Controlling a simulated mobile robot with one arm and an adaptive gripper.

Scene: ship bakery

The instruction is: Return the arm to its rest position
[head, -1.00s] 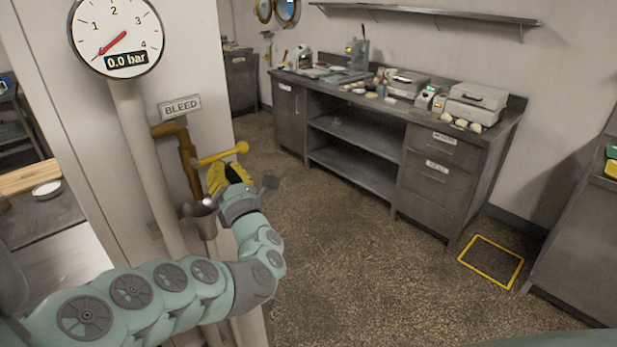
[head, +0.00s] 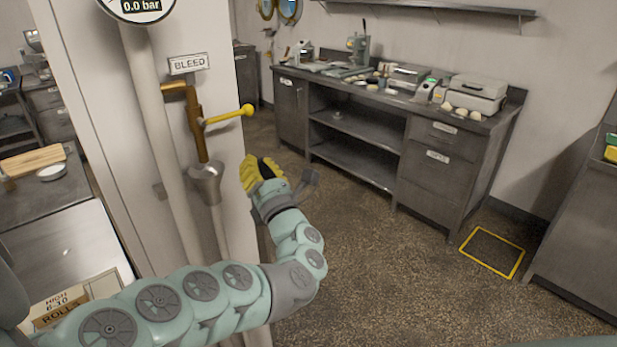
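My arm is teal and grey and reaches in from the lower left of the head view. My gripper (head: 258,172) has yellow fingers and points up and left, below and right of the yellow bleed lever (head: 228,116). A gap shows between the gripper and the lever. The fingers look close together, but I cannot tell whether they are open or shut. The lever sticks out to the right from a brown pipe (head: 197,130), under a BLEED label (head: 188,64). The pipe ends above a grey funnel (head: 206,180). The gauge (head: 140,8) reads 0.0 bar; its needle is out of frame.
A white wall panel (head: 110,125) with pipes stands just left of my gripper. A steel counter (head: 425,125) with several items runs along the back wall. A yellow floor square (head: 492,252) lies at the right. The speckled floor (head: 385,270) is clear between them.

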